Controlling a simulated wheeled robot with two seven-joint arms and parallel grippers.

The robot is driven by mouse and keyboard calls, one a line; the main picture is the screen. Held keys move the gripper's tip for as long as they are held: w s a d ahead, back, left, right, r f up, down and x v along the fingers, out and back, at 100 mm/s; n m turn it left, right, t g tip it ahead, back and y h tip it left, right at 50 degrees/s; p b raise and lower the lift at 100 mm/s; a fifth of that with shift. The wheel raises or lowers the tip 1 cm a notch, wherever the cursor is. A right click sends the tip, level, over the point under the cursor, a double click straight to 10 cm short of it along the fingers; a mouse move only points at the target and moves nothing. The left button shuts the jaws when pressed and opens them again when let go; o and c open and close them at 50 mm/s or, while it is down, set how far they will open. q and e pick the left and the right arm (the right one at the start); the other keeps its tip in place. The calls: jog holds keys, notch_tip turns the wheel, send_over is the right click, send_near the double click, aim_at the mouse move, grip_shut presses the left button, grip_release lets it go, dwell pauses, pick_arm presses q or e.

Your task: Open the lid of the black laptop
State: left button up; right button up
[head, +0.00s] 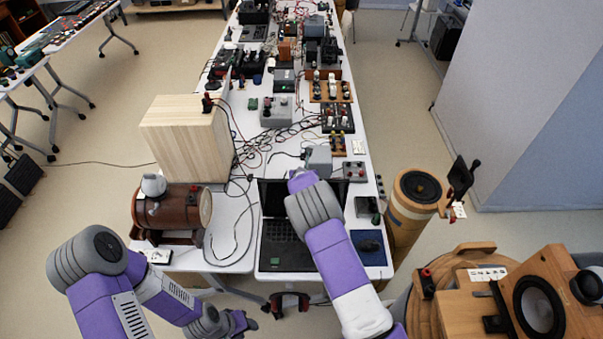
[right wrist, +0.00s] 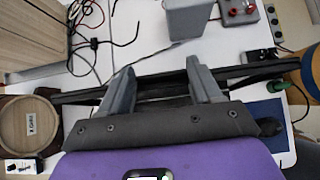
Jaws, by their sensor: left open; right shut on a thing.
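The black laptop (head: 287,257) lies at the near end of the white table in the head view, its keyboard partly showing. Its lid (head: 272,192) stands raised behind the keyboard; my right arm hides much of it. In the right wrist view the lid (right wrist: 75,98) is a dark bar running across between the fingers. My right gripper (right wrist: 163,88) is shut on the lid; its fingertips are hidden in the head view. My left gripper (head: 240,322) is open and empty, low in front of the table and apart from the laptop.
A wooden box (head: 188,140) and a brown barrel-shaped speaker (head: 172,212) stand left of the laptop. A grey box (head: 318,159) and cables lie behind the lid. A blue pad (head: 370,247) lies right of it. A round wooden speaker (head: 408,215) stands beyond the right edge.

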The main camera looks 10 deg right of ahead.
jog(key=shift+r, duration=0.25)
jog(key=o, duration=1.5)
jog(key=shift+s, duration=0.15)
jog(key=shift+f, duration=0.1)
jog(key=b+v, duration=0.1)
jog(key=v, duration=0.6)
jog(key=shift+s, duration=0.2)
